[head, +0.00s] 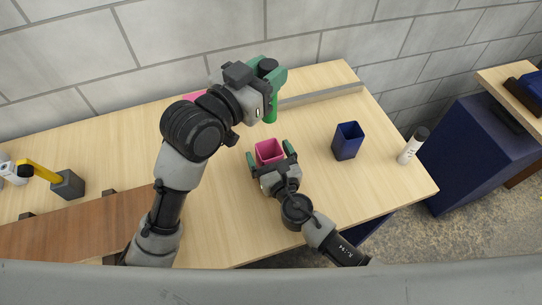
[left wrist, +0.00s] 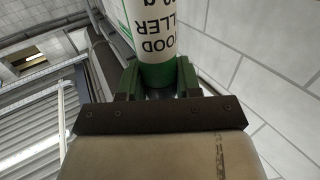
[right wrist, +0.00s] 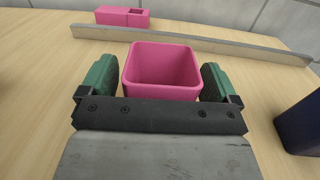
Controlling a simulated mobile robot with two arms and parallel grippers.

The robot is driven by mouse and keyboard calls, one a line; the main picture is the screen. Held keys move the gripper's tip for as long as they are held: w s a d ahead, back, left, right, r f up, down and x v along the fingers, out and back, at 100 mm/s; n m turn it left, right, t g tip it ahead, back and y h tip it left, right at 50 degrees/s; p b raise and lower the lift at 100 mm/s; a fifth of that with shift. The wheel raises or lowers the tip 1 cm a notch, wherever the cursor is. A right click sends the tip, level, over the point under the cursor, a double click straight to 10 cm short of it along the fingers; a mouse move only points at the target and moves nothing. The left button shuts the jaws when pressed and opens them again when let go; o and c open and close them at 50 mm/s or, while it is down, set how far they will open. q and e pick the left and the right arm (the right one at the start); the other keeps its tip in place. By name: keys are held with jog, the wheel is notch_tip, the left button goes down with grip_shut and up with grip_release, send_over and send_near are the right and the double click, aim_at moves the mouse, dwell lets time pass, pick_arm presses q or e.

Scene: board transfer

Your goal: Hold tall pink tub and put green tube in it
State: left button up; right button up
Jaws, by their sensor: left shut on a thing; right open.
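The pink tub (head: 269,152) stands upright on the table, its open top facing up. My right gripper (head: 271,155) is open around it. In the right wrist view the tub (right wrist: 162,72) sits between the two green fingers, with a small gap visible on the left side. My left gripper (head: 272,82) is shut on the green tube (head: 271,110) and holds it raised above the table, behind the tub in the picture. In the left wrist view the tube (left wrist: 155,35) shows a white label with dark lettering and a green end between the fingers.
A blue tub (head: 348,141) and a white bottle (head: 411,149) stand to the right. A grey bar (head: 322,96) and another pink box (right wrist: 122,16) lie at the back. A brown board (head: 75,228) and a grey block (head: 68,185) are at the left.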

jog(key=c, duration=1)
pick_arm(q)
notch_tip(320, 180, down, 13)
dwell(1.0)
jog(key=o, duration=1)
jog(key=v, duration=1.2)
